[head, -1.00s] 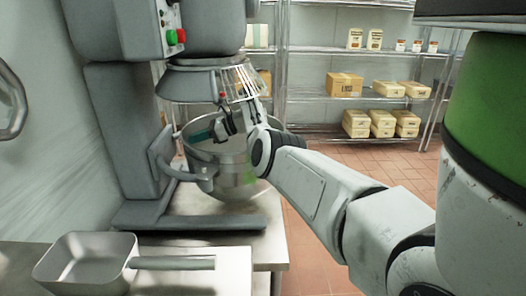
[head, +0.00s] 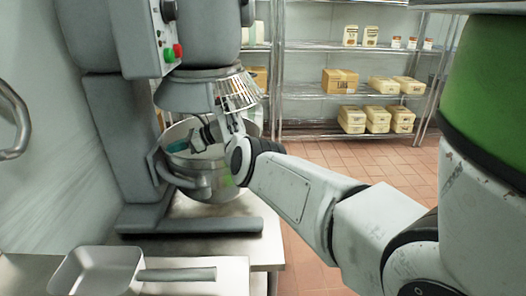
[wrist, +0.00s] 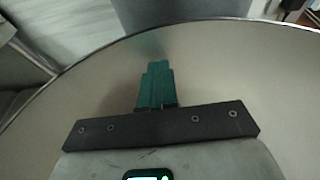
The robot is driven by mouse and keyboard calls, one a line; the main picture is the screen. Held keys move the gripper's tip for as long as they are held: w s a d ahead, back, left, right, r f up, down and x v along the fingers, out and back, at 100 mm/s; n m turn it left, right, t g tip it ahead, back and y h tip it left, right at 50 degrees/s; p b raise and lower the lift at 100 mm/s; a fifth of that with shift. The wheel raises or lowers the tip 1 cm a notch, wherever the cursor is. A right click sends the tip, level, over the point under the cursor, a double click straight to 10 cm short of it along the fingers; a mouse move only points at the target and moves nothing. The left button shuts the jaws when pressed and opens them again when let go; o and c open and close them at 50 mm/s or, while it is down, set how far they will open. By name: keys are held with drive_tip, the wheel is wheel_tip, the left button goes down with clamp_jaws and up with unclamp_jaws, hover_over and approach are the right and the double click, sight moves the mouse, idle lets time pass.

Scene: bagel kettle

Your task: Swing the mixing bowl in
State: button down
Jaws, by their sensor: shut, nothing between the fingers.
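The metal mixing bowl (head: 211,186) sits under the head of the grey stand mixer (head: 135,150), close to its column. A wire guard (head: 237,92) hangs above the bowl. My gripper (head: 178,146) reaches over the bowl's near right rim, with its teal fingers inside the bowl toward the left wall. In the wrist view the fingers of my gripper (wrist: 155,68) are closed together and hold nothing. The bowl's pale inner wall (wrist: 225,75) and curved rim surround them there. I cannot tell whether the fingertips touch the wall. My wrist hides part of the bowl's right side.
A square metal pan (head: 98,268) with a long handle lies on the counter (head: 240,283) at front left. Red and green buttons (head: 173,52) sit on the mixer's side. Wire shelves (head: 310,92) with packages stand behind. Tiled floor (head: 325,160) is open at right.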

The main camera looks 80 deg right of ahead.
drive_tip(key=shift+w+a, duration=0.3)
